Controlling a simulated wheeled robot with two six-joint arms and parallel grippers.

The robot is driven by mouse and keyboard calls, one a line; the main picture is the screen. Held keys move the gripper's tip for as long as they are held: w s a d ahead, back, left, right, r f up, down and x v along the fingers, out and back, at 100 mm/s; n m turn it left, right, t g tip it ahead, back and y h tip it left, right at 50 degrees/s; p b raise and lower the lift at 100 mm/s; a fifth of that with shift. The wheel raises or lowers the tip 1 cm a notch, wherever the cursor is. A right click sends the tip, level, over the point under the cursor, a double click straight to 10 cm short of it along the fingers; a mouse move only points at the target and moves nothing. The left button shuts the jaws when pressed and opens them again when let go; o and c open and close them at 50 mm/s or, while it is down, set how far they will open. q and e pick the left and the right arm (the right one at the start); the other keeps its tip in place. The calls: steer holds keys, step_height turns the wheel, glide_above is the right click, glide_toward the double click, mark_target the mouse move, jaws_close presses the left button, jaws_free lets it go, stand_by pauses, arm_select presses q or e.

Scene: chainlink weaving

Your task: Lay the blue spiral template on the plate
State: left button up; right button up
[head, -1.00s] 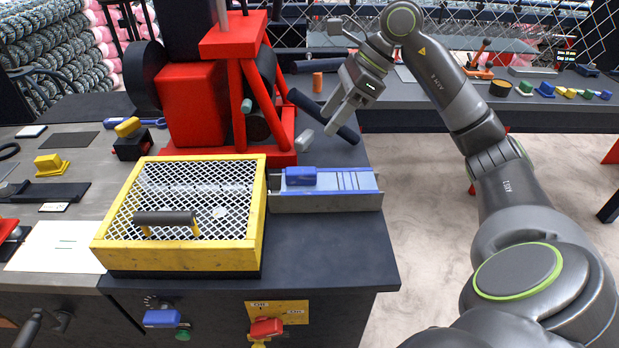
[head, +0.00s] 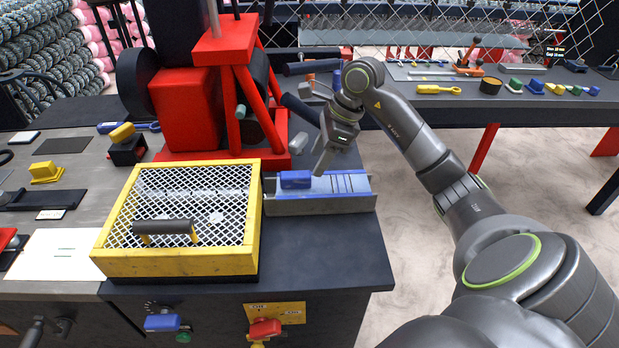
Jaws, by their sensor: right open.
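A blue block (head: 296,180), which may be the blue spiral template, sits at the left end of a long grey tray (head: 322,206) with a pale blue slotted channel. I cannot make out a spiral on it. My right gripper (head: 320,168) is open and empty, pointing down above the tray's middle, just right of the blue block and apart from it. A white sheet or plate (head: 40,265) lies on the left bench; I cannot tell if it is the task's plate. My left gripper is not in view.
A yellow frame with mesh and a black handle (head: 250,222) stands left of the tray. A red machine (head: 186,110) rises behind it. Small blue, green and yellow blocks (head: 535,87) line the back bench. The dark bench top (head: 320,250) in front of the tray is clear.

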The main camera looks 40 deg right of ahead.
mark_target(310, 173)
steer(key=shift+w+a+f+p, duration=0.1)
steer(key=shift+a+f+p, duration=0.25)
steer(key=shift+f+p, duration=0.1)
steer(key=p+x, duration=0.1)
steer(key=x, duration=0.2)
steer(key=shift+a+p, duration=0.2)
steer(key=shift+p, duration=0.2)
steer(key=shift+a+f, duration=0.15)
steer(key=shift+f, duration=0.45)
jaws_close()
steer(key=shift+r, duration=0.1)
